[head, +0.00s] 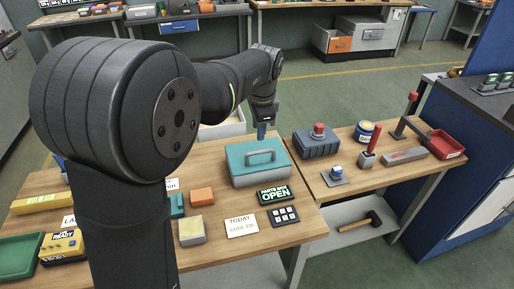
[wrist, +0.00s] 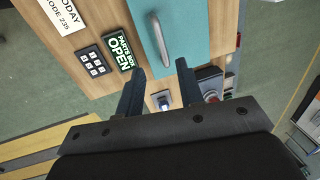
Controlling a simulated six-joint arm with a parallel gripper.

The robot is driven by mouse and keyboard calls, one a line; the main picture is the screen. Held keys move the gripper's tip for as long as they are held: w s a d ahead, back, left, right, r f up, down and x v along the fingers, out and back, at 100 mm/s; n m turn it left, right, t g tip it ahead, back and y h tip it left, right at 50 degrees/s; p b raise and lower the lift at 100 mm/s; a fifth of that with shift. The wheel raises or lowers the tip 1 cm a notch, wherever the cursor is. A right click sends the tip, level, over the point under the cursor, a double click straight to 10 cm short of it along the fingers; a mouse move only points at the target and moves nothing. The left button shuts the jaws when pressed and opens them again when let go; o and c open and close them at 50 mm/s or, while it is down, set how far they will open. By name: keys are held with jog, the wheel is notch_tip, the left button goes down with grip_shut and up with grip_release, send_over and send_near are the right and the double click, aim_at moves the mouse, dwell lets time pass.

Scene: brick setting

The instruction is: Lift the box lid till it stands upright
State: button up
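The box (head: 258,178) is grey with a teal lid (head: 240,158) that lies flat and closed on it. A grey bar handle (head: 266,156) is on top of the lid. In the wrist view the teal lid (wrist: 145,22) and its handle (wrist: 159,40) show at the upper middle, beyond the fingertips. My gripper (head: 262,132) is above the back of the box, apart from the handle. In the wrist view my gripper (wrist: 158,72) has its two fingers spread with nothing held between them.
A lit green sign (head: 274,195) reading OPEN, a keypad (head: 284,216) and a code card (head: 241,226) lie in front of the box. A dark case (head: 316,146) with a red knob stands to the right. A yellowish block (head: 192,230) and an orange block (head: 202,196) are at left.

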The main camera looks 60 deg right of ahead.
aim_at(257, 152)
jog(key=f, duration=0.3)
jog(key=w+d+f, duration=0.1)
jog(key=f, duration=0.5)
jog(key=shift+w+d+f, duration=0.15)
jog(key=shift+w+f, duration=0.05)
jog(key=shift+f, duration=0.15)
jog(key=shift+c, duration=0.2)
grip_shut()
